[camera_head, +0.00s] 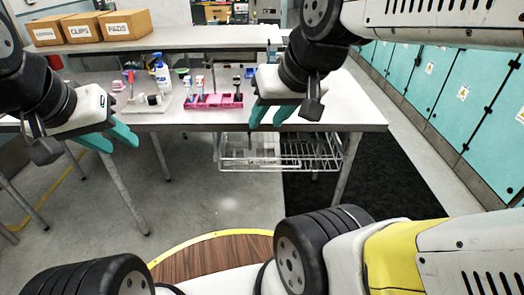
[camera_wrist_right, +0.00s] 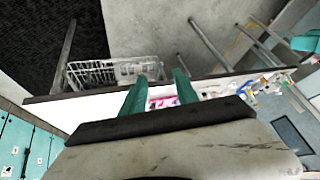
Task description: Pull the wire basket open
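The wire basket (camera_head: 262,166) hangs under the front edge of the table, with its wire front toward me. It also shows in the right wrist view (camera_wrist_right: 90,72), beyond and left of the fingers. Some pale, blocky contents show in its left part; the right part shows bare wires. My right gripper (camera_head: 268,122) is open and empty, above the basket near the table's front edge; its two teal fingers stand apart in the wrist view (camera_wrist_right: 160,80). It appears not to touch the basket. My left gripper (camera_head: 122,146) is open and empty, left of the basket.
The table (camera_head: 345,112) holds a pink rack (camera_head: 213,101), a spray bottle (camera_head: 162,75) and a white tray (camera_head: 146,102). Cardboard boxes (camera_head: 125,25) stand on a shelf behind. Table legs flank the basket. The floor in front is clear.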

